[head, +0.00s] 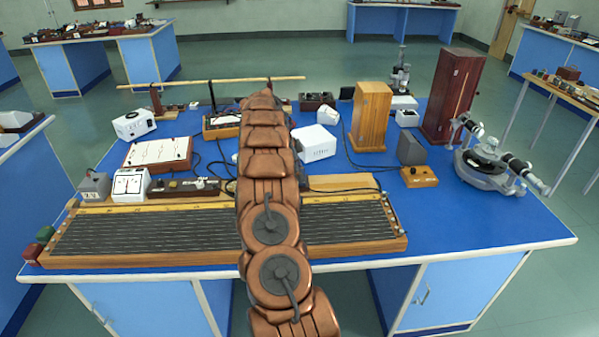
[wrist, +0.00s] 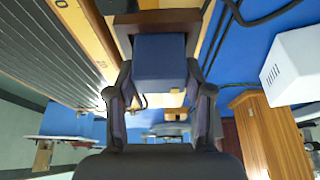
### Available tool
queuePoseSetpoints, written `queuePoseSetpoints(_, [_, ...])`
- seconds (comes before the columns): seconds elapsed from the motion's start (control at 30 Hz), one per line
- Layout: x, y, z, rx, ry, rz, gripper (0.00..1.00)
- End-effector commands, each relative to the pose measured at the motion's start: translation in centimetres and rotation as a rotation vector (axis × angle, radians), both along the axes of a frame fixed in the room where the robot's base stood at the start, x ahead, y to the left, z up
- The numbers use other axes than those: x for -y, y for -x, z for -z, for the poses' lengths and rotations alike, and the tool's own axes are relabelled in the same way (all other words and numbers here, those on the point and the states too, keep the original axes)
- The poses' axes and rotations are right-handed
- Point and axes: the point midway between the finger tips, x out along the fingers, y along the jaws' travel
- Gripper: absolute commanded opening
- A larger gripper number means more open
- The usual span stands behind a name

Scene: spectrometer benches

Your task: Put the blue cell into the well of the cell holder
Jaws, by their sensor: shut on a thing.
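My gripper (wrist: 160,70) is in the wrist view, its two dark fingers closed on the left and right sides of the blue cell (wrist: 160,54). The cell is a plain blue block. A dark brown wooden frame, which looks like the cell holder (wrist: 156,17), shows just beyond the cell and around its far end. I cannot tell whether the cell is inside the well, touching the frame or apart from it. In the head view my arm hides the gripper, the cell and the holder.
A long ruled wooden board (head: 150,232) lies along the bench's front edge. A white box (head: 316,143), a wooden cabinet (head: 371,117) and a spectrometer (head: 487,163) stand to the right. Black cables run across the blue top (wrist: 235,60). The front right of the bench is clear.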

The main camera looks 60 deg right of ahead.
Motion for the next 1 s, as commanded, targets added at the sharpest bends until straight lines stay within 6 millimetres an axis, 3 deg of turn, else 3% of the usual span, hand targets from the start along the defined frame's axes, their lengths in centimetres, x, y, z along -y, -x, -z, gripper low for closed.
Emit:
queuePoseSetpoints(0.13, [0.0, 0.0, -0.1, 0.001, 0.001, 0.0, 0.11])
queuePoseSetpoints(0.17, [0.0, 0.0, -0.1, 0.001, 0.001, 0.0, 0.54])
queuePoseSetpoints(0.4, [0.0, 0.0, -0.1, 0.0, 0.0, 0.0, 0.79])
queuePoseSetpoints(0.77, [0.0, -0.1, -0.2, 0.001, 0.001, 0.0, 0.81])
queuePoseSetpoints(1.0, [-0.6, -1.1, -2.8, 0.005, 0.005, -0.002, 0.81])
